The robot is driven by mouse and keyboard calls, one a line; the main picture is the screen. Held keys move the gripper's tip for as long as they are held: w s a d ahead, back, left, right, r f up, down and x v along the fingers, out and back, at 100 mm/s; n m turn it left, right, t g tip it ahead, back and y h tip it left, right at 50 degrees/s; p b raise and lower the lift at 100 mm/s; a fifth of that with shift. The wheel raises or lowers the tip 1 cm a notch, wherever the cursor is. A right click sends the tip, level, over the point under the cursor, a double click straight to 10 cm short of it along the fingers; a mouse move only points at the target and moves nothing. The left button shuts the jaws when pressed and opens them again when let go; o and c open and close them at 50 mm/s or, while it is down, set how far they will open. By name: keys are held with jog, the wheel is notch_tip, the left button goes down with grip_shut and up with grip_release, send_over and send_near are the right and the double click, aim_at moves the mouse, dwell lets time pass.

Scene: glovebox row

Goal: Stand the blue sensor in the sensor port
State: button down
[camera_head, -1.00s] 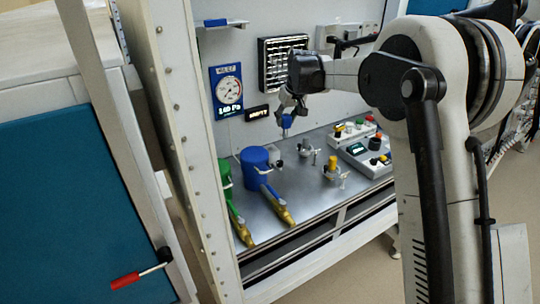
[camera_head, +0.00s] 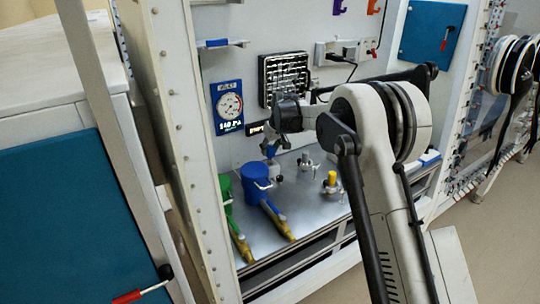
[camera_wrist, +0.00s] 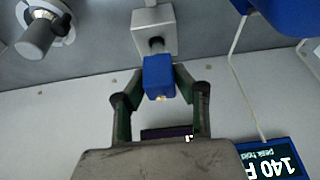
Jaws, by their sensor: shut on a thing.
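The blue sensor (camera_wrist: 159,78) is a small blue block between the fingertips of my gripper (camera_wrist: 154,96) in the wrist view. My gripper is shut on it. In the head view my gripper (camera_head: 270,148) is low over the bench, just above a grey block (camera_head: 276,173). In the wrist view this grey block (camera_wrist: 153,29) lies straight beyond the sensor and appears to be the sensor port. A short grey cylinder shows between them. I cannot tell whether the sensor is touching the port or in it.
A blue canister (camera_head: 256,172) stands just left of the block. Metal fittings stand to the right, one with a yellow top (camera_head: 331,179). A gauge panel (camera_head: 229,107) and a black grille (camera_head: 284,78) are on the back wall.

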aim_at(270, 155)
jog(key=shift+f, duration=1.3)
jog(key=shift+f, duration=0.1)
jog(key=shift+f, duration=0.15)
jog(key=c, duration=1.4)
grip_release()
jog(key=shift+o, duration=0.2)
jog(key=shift+r, duration=0.25)
jog(key=shift+r, duration=0.2)
jog(key=v, duration=1.1)
jog(key=shift+s+r+b, duration=0.15)
jog(key=shift+r+b, duration=0.2)
jog(key=shift+b, duration=0.1)
